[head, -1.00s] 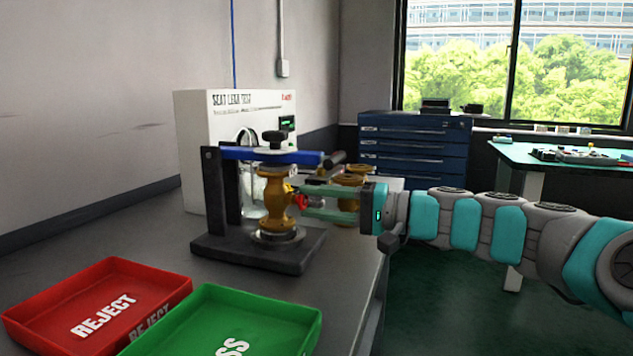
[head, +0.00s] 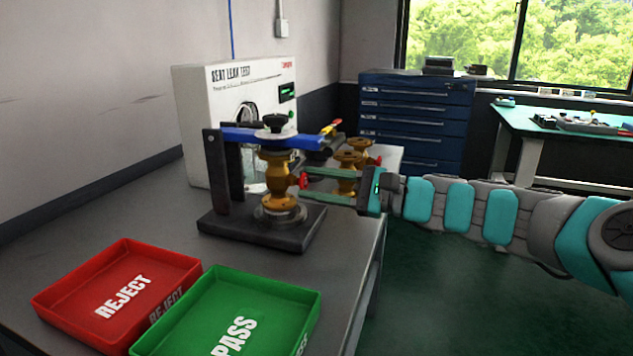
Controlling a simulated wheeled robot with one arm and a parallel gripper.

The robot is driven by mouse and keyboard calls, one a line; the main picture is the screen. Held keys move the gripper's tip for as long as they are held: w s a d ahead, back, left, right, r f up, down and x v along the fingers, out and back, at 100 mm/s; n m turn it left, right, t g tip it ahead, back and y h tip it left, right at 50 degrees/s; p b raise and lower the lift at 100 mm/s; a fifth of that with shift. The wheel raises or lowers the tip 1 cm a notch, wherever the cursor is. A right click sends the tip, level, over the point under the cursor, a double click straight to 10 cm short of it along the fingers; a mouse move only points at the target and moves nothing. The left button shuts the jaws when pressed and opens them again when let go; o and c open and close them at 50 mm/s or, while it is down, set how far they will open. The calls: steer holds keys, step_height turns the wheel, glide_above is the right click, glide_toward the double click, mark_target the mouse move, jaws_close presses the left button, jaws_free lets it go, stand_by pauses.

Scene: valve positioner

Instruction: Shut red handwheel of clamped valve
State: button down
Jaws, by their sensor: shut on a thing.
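The brass valve (head: 277,178) stands upright in the clamp fixture, held between its blue top bar (head: 243,138) and its dark base (head: 225,224). The red handwheel (head: 303,181) sticks out from the right side of the valve; only a small part shows. My gripper (head: 306,183) reaches in from the right with its two green fingers level, one above the other, and is shut on the red handwheel. The fingertips hide part of the wheel, so its turn position cannot be told.
A white seat leak test box (head: 222,86) stands behind the fixture. More brass valves (head: 350,160) stand on the bench behind my fingers. A red REJECT tray (head: 82,290) and a green PASS tray (head: 268,300) lie in front. Blue drawers (head: 415,115) stand at the back.

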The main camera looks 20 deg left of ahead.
steer(key=shift+m, duration=2)
steer(key=shift+c, duration=2.2)
jaws_free()
steer(key=d, duration=0.8)
steer(key=shift+s+b, duration=0.3)
steer(key=shift+b, duration=0.05)
